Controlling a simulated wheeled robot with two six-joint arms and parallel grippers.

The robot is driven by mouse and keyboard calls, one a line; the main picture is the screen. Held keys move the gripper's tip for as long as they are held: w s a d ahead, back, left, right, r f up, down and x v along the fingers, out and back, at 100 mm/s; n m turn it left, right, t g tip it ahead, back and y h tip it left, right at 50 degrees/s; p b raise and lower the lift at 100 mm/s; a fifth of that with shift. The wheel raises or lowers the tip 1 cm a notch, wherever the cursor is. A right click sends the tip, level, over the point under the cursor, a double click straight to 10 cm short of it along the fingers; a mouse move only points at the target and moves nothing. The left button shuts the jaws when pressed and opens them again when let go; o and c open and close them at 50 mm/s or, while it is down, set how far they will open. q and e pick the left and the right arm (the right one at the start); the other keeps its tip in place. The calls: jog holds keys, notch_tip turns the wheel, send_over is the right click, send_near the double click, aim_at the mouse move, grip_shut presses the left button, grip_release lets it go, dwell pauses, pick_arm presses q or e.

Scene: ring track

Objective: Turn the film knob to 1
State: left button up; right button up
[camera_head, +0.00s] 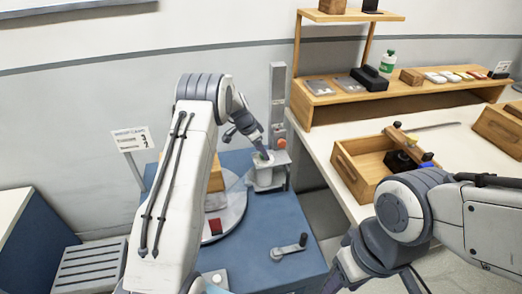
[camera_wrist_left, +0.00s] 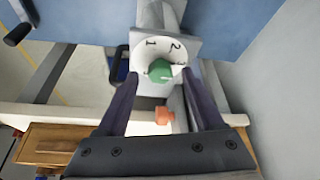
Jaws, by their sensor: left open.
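The film knob (camera_wrist_left: 160,70) is green with a white pointer and sits on a round white dial (camera_wrist_left: 140,58) in the left wrist view. The marks 1 and 2 show along the dial's upper edge; the pointer is toward the right side, away from the 1. My left gripper (camera_wrist_left: 160,77) is open, with its dark fingers on either side of the knob; I cannot tell whether they touch it. In the head view my left gripper (camera_head: 261,152) is down at the grey machine (camera_head: 277,100).
An orange knob (camera_head: 281,143) is on the machine's column, close to my left gripper. A blue cabinet top (camera_head: 260,220) carries a round plate (camera_head: 236,205) and a crank handle (camera_head: 289,247). A wooden tray (camera_head: 345,165) stands on the white table at right. A sign (camera_head: 131,138) stands left.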

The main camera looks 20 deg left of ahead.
pick_arm(q)
jog(key=shift+w+d+f, duration=0.1)
jog(key=shift+w+f, duration=0.05)
jog(key=shift+f, duration=0.2)
grip_shut()
